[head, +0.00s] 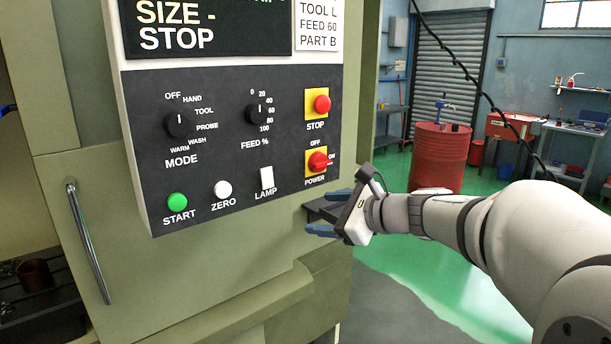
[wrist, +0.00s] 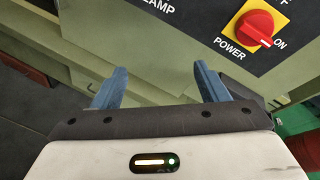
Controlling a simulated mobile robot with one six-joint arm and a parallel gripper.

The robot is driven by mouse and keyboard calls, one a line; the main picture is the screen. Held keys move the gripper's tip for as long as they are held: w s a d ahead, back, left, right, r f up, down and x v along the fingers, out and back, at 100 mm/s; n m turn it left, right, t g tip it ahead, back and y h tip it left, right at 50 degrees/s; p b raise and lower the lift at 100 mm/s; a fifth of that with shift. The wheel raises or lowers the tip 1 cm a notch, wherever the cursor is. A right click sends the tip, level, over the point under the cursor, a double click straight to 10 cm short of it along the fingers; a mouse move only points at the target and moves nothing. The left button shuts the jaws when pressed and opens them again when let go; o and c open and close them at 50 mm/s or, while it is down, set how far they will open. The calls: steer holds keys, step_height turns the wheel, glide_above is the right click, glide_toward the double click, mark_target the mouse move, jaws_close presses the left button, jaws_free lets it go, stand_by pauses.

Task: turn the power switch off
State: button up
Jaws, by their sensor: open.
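The power switch (head: 317,162) is a red rotary knob on a yellow square plate at the lower right of the control panel. It also shows at the upper right of the wrist view (wrist: 254,28), where its white mark points towards ON. OFF is printed above the plate in the head view. My gripper (head: 324,212) is open and empty just below the switch in the head view, its blue fingers pointing left. In the wrist view my gripper (wrist: 161,80) has its two fingers apart, with the switch above and right of the right finger, not between them.
The red STOP button (head: 322,104) sits above the switch. The white LAMP rocker (head: 267,178), ZERO button (head: 223,189) and green START button (head: 177,201) line the panel's lower edge. A door handle (head: 88,240) stands out at left. Open floor and a red drum (head: 436,158) lie behind.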

mark_target(324, 166)
steer(key=w+d+r+m+t, duration=0.5)
steer(key=w+m, duration=0.3)
steer(key=x, duration=0.7)
steer(key=shift+f, duration=0.25)
steer(key=shift+c, duration=0.5)
steer(key=c, duration=0.8)
